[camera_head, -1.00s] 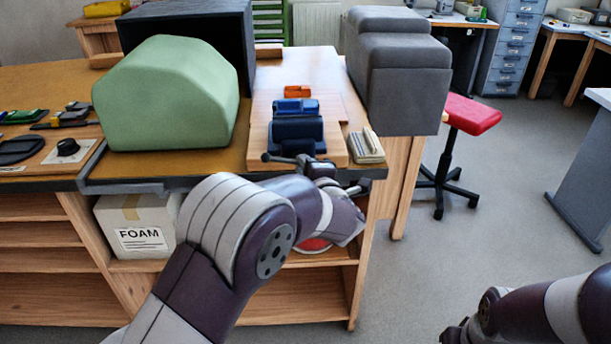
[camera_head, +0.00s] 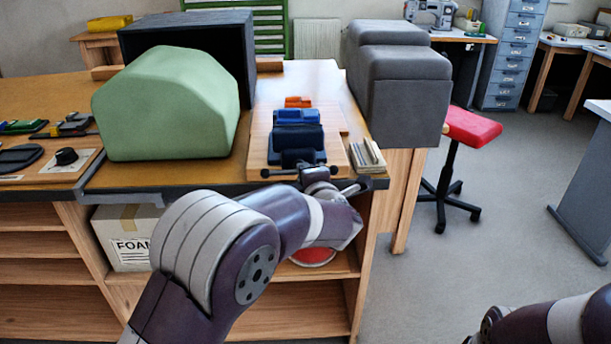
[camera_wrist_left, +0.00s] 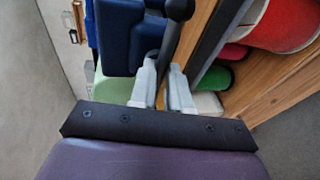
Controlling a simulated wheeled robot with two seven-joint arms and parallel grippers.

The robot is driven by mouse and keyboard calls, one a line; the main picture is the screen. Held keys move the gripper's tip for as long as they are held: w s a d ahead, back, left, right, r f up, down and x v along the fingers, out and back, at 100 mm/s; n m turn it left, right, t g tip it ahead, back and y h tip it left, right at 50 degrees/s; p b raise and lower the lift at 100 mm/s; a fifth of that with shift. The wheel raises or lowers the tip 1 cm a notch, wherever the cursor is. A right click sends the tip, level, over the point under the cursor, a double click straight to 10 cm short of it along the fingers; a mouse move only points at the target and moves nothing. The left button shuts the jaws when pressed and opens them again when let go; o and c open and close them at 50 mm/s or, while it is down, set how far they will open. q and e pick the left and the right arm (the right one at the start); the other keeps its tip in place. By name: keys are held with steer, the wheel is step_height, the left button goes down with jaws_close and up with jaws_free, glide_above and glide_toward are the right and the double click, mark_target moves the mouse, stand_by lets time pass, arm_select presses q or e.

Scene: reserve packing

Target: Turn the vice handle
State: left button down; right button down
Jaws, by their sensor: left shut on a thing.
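The blue vice (camera_head: 297,135) sits on a wooden board near the bench's front edge in the head view. Its dark handle bar (camera_head: 283,172) lies across its front, with a round knob at the left end. My left gripper (camera_head: 318,176) is at the right part of the bar. In the left wrist view, the gripper's pale fingers (camera_wrist_left: 163,88) are shut on the dark handle (camera_wrist_left: 170,45), whose knob shows just beyond them. The vice body (camera_wrist_left: 120,35) is beside the handle there. My right arm shows only at the lower right of the head view; its gripper is out of frame.
A green foam block (camera_head: 165,105) stands left of the vice, and grey padded blocks (camera_head: 400,85) stand to the right. A small slatted item (camera_head: 367,157) lies at the bench corner close to my left gripper. A red stool (camera_head: 470,127) stands beyond the bench.

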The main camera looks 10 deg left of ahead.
arm_select(q)
steer(key=c, duration=1.1)
jaws_free()
steer(key=shift+w, duration=0.1)
steer(key=shift+c, duration=0.2)
steer(key=shift+w+a, duration=0.1)
steer(key=v, duration=1.2)
steer(key=shift+s, duration=0.4)
